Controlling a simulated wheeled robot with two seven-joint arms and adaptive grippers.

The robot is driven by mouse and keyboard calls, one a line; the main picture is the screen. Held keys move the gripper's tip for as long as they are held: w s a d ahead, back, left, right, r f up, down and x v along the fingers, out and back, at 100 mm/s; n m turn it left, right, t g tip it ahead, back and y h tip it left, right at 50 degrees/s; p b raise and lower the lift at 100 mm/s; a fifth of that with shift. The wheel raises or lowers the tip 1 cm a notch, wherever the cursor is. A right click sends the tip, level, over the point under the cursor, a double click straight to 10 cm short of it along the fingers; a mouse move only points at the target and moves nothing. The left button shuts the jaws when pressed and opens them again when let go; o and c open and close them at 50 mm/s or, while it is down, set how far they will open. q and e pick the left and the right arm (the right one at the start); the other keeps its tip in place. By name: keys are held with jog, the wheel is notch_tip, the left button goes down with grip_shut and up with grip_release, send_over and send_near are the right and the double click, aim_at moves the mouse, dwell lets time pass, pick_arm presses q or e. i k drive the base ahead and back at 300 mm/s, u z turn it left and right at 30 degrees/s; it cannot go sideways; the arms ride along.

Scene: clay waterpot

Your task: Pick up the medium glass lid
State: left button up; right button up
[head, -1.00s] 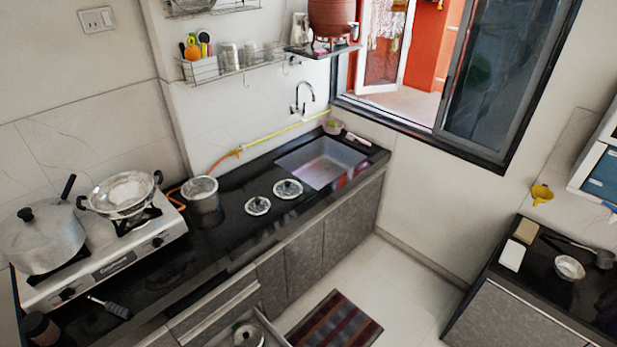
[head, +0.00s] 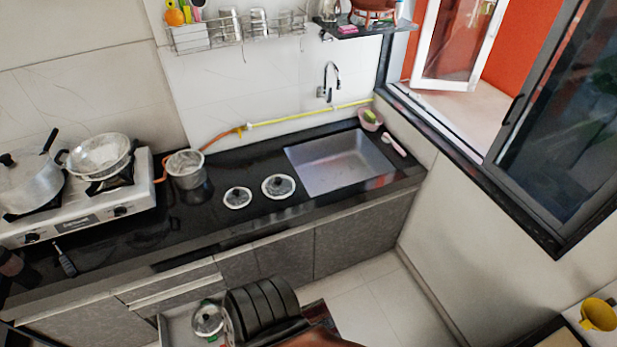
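Two round glass lids with dark knobs lie flat on the black counter, left of the sink. The left lid (head: 237,197) is the smaller. The right lid (head: 278,187) looks a little larger. A third glass lid (head: 208,318) with a knob lies in the open drawer (head: 172,327) below the counter. The frame does not show clearly which of the three is the medium one. Neither of my grippers can be made out in the head view.
A metal pot (head: 186,168) stands on the counter beside the stove (head: 80,212), left of the lids. The sink (head: 342,163) is to their right. A dark ribbed shape (head: 262,303) of unclear identity covers part of the drawer's right side. Counter in front of the lids is clear.

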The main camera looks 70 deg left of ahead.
aim_at(276, 186)
jog(key=i, duration=0.35)
jog(key=u, duration=2.6)
jog(key=i, duration=1.15)
